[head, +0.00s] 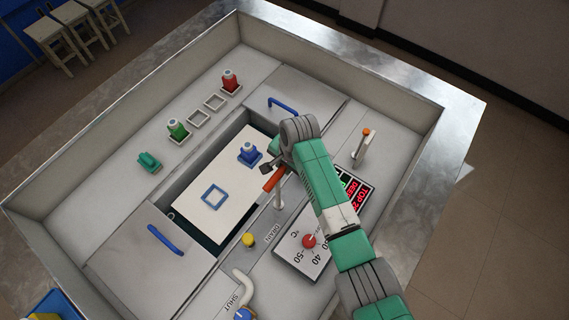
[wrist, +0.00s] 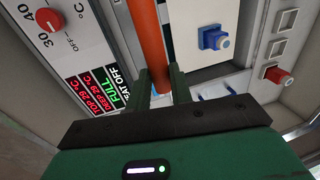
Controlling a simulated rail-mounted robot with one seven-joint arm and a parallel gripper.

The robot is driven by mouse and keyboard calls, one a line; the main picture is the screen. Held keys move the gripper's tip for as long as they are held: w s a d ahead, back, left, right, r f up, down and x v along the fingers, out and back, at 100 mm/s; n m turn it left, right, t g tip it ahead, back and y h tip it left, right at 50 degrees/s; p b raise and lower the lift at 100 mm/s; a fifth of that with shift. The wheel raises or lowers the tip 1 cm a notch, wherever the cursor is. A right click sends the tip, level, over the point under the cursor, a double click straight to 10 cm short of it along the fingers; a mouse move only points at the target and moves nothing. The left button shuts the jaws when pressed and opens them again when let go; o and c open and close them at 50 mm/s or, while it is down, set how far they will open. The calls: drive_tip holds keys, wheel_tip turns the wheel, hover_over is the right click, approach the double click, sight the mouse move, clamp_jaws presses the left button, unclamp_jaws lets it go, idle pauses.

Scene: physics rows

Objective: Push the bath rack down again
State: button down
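The bath rack is a pale flat plate (head: 203,213) in the rectangular bath opening. It appears high in the opening, with dark green showing around its edges. A blue bottle (head: 249,153) and an empty blue square frame (head: 214,196) are on it. An orange-red bar handle (head: 273,180) stands by the opening's right side. My gripper (head: 270,166) is at this handle. In the wrist view the handle (wrist: 151,40) runs between the two green fingers (wrist: 160,88), which sit close against both its sides. The exact contact is partly hidden.
Two lids with blue handles (head: 164,239) (head: 284,104) flank the opening. A green bottle (head: 178,129) and red bottle (head: 230,81) stand along the back. The control panel with red knob (head: 309,241), yellow knob (head: 248,240) and tap (head: 363,144) lie near my arm.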

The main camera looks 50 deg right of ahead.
wheel_tip(320, 180, down, 18)
drive_tip(key=b, duration=1.1)
drive_tip(key=shift+r, duration=0.15)
drive_tip(key=shift+s, duration=0.1)
drive_tip(key=c, duration=1.4)
unclamp_jaws()
drive_tip(key=shift+o, duration=0.7)
drive_tip(key=shift+r, duration=0.1)
wheel_tip(320, 180, up, 8)
drive_tip(key=s+p, duration=0.1)
drive_tip(key=shift+s+f+p, duration=0.15)
drive_tip(key=shift+f+p, duration=0.05)
drive_tip(key=shift+p, duration=0.2)
drive_tip(key=shift+d, duration=0.1)
